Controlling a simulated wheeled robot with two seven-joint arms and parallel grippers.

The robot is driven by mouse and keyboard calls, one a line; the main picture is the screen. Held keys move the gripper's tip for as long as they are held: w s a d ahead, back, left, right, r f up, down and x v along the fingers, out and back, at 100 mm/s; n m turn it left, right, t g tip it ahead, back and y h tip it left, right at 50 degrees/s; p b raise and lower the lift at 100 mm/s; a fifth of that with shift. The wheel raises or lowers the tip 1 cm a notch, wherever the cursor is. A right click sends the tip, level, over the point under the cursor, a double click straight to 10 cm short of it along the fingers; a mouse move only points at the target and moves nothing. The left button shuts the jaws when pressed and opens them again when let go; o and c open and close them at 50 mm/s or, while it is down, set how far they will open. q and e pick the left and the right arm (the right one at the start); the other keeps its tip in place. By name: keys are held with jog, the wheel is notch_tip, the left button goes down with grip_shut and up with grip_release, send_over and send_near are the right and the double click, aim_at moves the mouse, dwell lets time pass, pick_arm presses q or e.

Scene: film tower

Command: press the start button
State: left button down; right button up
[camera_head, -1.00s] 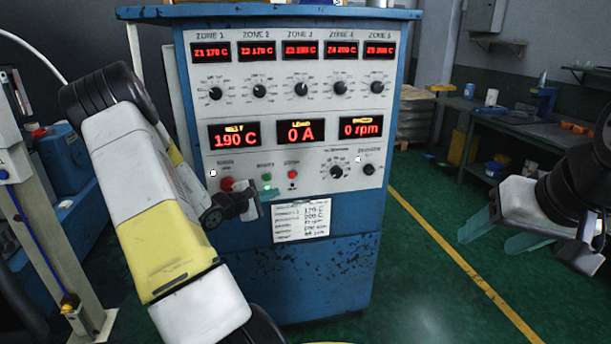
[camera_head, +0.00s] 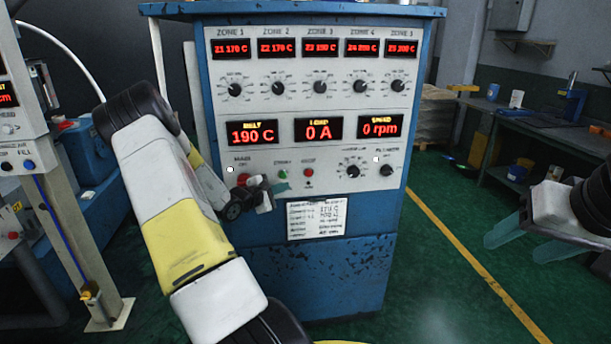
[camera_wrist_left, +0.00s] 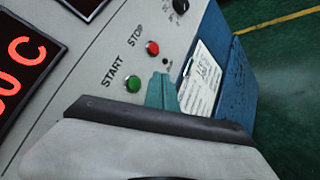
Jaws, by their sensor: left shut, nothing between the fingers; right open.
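The green start button (camera_head: 283,174) sits on the white control panel of the blue cabinet, left of the red stop button (camera_head: 308,172). In the left wrist view the start button (camera_wrist_left: 133,84) shows beside its START label, with the stop button (camera_wrist_left: 152,47) further up. My left gripper (camera_head: 279,188) is shut and empty, its teal fingertips (camera_wrist_left: 161,90) close to the start button, just to its right in the wrist view. I cannot tell whether they touch the panel. My right gripper (camera_head: 522,240) is open and empty at the right, away from the cabinet.
A larger red button (camera_head: 243,179) and several dials share the panel. A paper label (camera_head: 317,219) is fixed below it. A metal post (camera_head: 66,235) stands at the left. A workbench (camera_head: 500,115) is at the back right. Green floor is free at the right.

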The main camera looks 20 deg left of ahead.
pick_arm(q)
jog(key=shift+w+a, duration=0.65)
jog(key=shift+w, duration=0.35)
jog(key=shift+w+a, duration=0.6)
jog(key=shift+w, duration=0.35)
jog(key=shift+w, duration=0.1)
dwell(0.5)
jog(key=shift+w+a, duration=0.2)
jog(key=shift+w, duration=0.05)
jog(key=shift+w+a, duration=0.2)
jog(key=shift+w, duration=0.1)
dwell(0.6)
dwell(0.4)
jog(key=shift+s+d, duration=0.4)
jog(key=shift+s, duration=0.25)
jog(key=shift+s, duration=0.1)
jog(key=s+d, duration=0.1)
jog(key=s, duration=0.1)
jog(key=s+d, duration=0.1)
jog(key=s, duration=0.1)
jog(key=shift+d, duration=0.3)
